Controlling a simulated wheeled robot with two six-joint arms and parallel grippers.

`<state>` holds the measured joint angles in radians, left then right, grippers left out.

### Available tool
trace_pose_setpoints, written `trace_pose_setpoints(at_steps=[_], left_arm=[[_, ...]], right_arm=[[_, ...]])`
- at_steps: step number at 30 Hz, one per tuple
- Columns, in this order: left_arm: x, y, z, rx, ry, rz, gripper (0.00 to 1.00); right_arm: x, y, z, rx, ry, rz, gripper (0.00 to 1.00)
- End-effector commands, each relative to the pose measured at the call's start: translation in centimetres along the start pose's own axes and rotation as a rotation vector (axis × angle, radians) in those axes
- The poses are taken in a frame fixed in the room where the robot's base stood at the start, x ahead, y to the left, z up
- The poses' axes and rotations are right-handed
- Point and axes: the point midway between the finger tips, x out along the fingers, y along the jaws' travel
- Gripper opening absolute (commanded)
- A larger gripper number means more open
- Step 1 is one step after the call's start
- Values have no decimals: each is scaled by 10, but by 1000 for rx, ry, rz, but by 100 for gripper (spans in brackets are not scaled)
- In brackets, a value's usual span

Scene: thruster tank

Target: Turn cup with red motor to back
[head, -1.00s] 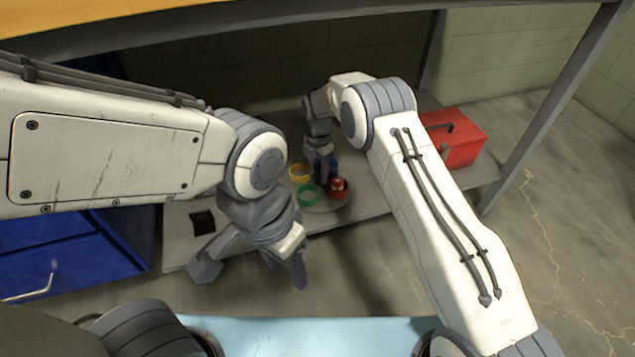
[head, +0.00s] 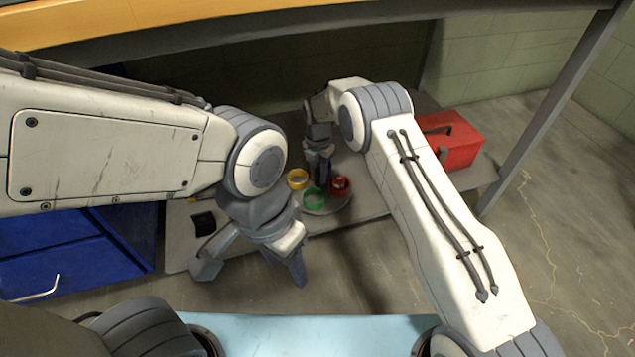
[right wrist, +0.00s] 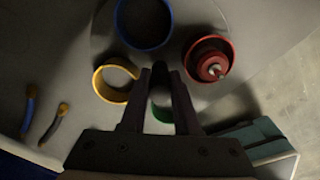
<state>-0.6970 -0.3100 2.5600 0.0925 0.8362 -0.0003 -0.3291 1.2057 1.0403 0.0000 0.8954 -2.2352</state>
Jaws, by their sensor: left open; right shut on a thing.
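A round grey turntable (head: 342,204) sits on the bench shelf and bears a red cup (head: 340,190), a green cup (head: 314,204), a yellow cup (head: 298,179) and a blue cup (right wrist: 144,22). In the right wrist view, the red motor (right wrist: 213,67) with a pale shaft stands in the red cup (right wrist: 232,47). The red cup is at the turntable's front right in the head view. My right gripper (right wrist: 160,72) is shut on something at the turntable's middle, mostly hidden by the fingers. My left gripper (head: 252,272) is open and empty, in front of the shelf.
A red toolbox (head: 452,140) stands on the shelf to the right. A small black item (head: 203,223) lies at the shelf's left. Blue drawers (head: 70,250) stand at the left. The orange worktop (head: 150,32) overhangs the shelf.

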Motion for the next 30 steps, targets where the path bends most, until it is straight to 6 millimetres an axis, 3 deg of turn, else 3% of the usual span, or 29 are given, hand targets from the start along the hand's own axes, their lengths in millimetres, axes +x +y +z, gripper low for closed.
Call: trace_pose_setpoints(at_steps=[12, 30], left_arm=[[-2, 0, 0, 0, 0, 0, 52], [-14, 1, -1, 0, 0, 0, 52]], right_arm=[[-1, 0, 0, -30, 0, 0, 0], [-1, 0, 0, -317, 0, 0, 0]])
